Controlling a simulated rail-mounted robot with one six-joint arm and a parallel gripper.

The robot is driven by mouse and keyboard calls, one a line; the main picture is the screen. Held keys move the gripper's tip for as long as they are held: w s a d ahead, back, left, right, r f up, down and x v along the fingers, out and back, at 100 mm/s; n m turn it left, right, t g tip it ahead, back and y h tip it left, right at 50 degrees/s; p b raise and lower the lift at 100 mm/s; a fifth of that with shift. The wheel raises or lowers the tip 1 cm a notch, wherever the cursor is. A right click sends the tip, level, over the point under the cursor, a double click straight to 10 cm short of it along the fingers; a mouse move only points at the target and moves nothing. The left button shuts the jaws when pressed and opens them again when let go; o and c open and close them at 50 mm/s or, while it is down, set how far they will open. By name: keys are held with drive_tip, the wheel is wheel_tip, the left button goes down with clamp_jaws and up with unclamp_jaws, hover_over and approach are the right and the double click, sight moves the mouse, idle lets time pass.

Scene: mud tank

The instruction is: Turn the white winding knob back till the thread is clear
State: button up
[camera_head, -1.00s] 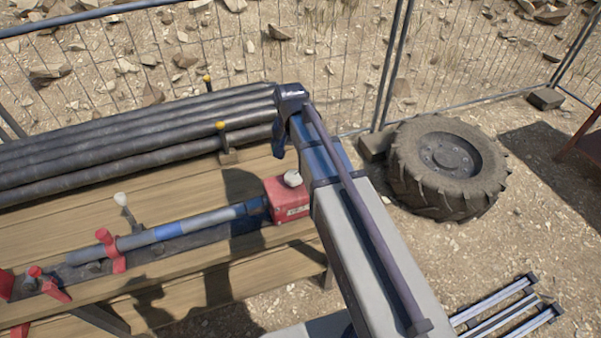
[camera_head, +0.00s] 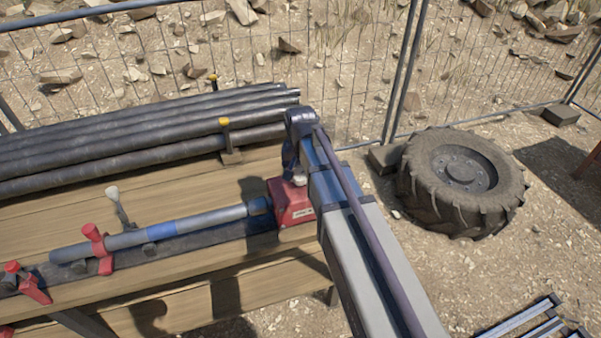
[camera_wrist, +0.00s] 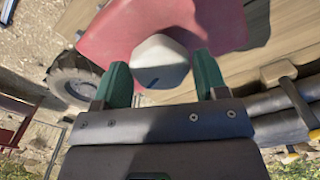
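The white winding knob (camera_wrist: 160,58) sits on the red box (camera_head: 292,204), also seen in the wrist view (camera_wrist: 105,35). It has a faceted outline and a dark mark near its lower edge. My gripper (camera_wrist: 162,70) is open around the knob, one green finger on each side, with little gap; I cannot tell whether either touches. In the head view my arm mostly hides the knob and fingers. A grey pipe (camera_head: 205,223) with a blue band lies along the bench, its darker right end at the red box. The thread cannot be made out.
Red clamps (camera_head: 97,245) and a white-tipped lever (camera_head: 115,200) stand along the pipe. Black pipes (camera_head: 130,145) lie behind, held by yellow-topped posts (camera_head: 226,140). A big tyre (camera_head: 460,180) lies right, before a mesh fence (camera_head: 340,60). Metal bars (camera_head: 530,320) lie lower right.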

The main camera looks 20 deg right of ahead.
drive_tip(key=c, duration=0.6)
drive_tip(key=n, duration=0.4)
drive_tip(key=shift+n, duration=0.3)
drive_tip(key=n, duration=1.1)
drive_tip(key=shift+n, duration=0.4)
drive_tip(key=n, duration=0.5)
drive_tip(key=shift+n, duration=0.3)
